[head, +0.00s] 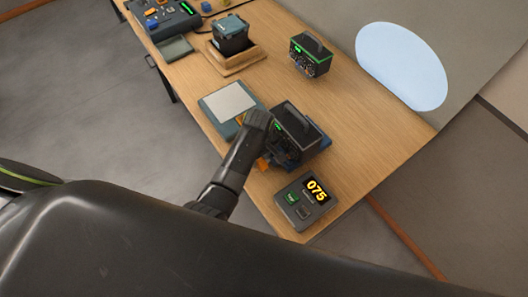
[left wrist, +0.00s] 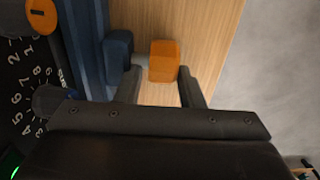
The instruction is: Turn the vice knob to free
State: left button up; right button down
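The vice is blue and holds a dark box-shaped unit (head: 297,122) with a handle. Its blue body (head: 318,148) shows under the unit, and as a blue bar (left wrist: 84,45) in the left wrist view. The orange vice knob (head: 262,163) sticks out at the near left side. In the left wrist view the knob (left wrist: 164,58) lies between the fingertips of my left gripper (left wrist: 160,78). The fingers are apart, with a visible gap on the left finger's side. In the head view my left gripper (head: 270,149) is at the vice, its fingers hard to make out. My right gripper is out of view.
A grey box with a lit "075" display (head: 316,190) stands near the table's end. A flat pad (head: 229,101), a wooden tray (head: 237,66) with a dark box and another handled unit (head: 310,56) stand farther back. A numbered dial (left wrist: 30,90) is beside the vice.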

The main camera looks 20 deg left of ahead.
pick_arm(q)
jog(key=shift+s, duration=0.15)
jog(key=shift+c, duration=0.7)
jog(key=c, duration=0.6)
jog(key=shift+o, duration=0.2)
